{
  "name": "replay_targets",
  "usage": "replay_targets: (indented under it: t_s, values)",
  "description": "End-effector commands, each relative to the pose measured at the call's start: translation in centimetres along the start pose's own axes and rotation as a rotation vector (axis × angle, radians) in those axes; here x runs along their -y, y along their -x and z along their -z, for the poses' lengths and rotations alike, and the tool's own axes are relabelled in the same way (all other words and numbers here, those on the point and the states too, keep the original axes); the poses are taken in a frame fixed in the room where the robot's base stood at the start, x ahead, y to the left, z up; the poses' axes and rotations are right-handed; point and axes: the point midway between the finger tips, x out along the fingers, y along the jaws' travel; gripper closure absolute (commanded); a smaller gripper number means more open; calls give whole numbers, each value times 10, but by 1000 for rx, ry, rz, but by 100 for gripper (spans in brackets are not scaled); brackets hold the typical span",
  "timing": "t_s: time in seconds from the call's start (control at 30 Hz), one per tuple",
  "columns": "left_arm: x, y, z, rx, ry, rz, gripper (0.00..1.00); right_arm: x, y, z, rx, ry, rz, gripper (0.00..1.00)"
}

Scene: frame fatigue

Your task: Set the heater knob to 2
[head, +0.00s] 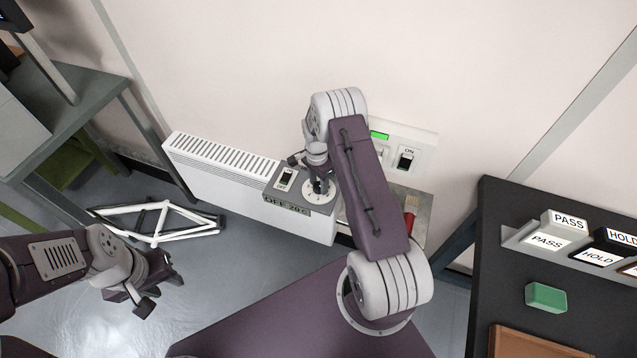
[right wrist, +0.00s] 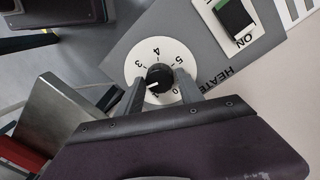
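The heater knob (right wrist: 159,78) is black, on a white dial (right wrist: 135,62) with printed numbers, in the right wrist view. Its white pointer line aims to the lower left, below the 3; the numeral there is hidden by a finger. My right gripper (right wrist: 160,80) has one finger on each side of the knob, apparently touching it. In the head view my right gripper (head: 318,183) reaches down over the dial (head: 316,193) on the grey heater control box (head: 287,207). My left gripper (head: 160,287) is open and empty over the floor at left.
The white heater (head: 215,165) stands along the wall behind the box. A rocker switch (head: 285,179) is beside the dial, and a wall switch (head: 405,158) is at right. A white bicycle frame (head: 150,222) lies near my left gripper. A dark table (head: 500,250) stands at right.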

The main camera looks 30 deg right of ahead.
Motion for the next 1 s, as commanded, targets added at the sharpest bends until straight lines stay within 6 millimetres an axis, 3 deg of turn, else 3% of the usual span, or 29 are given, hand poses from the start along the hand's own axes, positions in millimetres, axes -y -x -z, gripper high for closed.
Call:
replay_targets:
  t_s: [0.37, 0.73, 1.0]
  values:
    - [0, 1, 0, 0, 0, 0, 64, 0, 3, 0, 0, 0, 0, 40]
    - [0, 15, 2, 0, 0, 0, 64, 0, 76, 0, -1, 1, 2, 40]
    - [0, 16, 2, 0, 0, 0, 64, 0, 91, 0, 0, 1, -1, 40]
